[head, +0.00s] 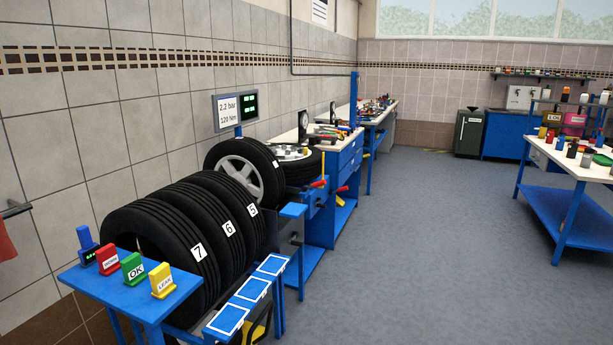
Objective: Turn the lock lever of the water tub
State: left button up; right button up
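I cannot pick out the water tub or its lock lever with certainty. A blue boxy unit (291,226) stands just right of the row of tyres, with a small dark handle (297,243) on its front. Past it, a small red lever-like part (318,184) sticks out by the blue bench, and another red part (342,189) shows lower on the bench side. Whether any of these belongs to the tub is unclear. Neither of my grippers is in view.
Tyres numbered 7 (180,235), 6 and 5 stand along the left wall. A blue stand (130,290) with coloured tags is in front. A blue rail (228,320) runs beside the tyres. A worktable (570,215) stands right. The grey floor (430,260) between is clear.

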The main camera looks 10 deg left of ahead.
aim_at(317, 184)
jog(key=i+j, duration=0.2)
jog(key=i, duration=0.2)
jog(key=i+j, duration=0.25)
jog(key=i, duration=0.15)
jog(key=i+j, duration=0.2)
jog(key=i, duration=0.15)
jog(key=u, duration=0.25)
jog(key=i+l+u, duration=0.25)
jog(key=u, duration=0.15)
jog(key=i+l+u, duration=0.4)
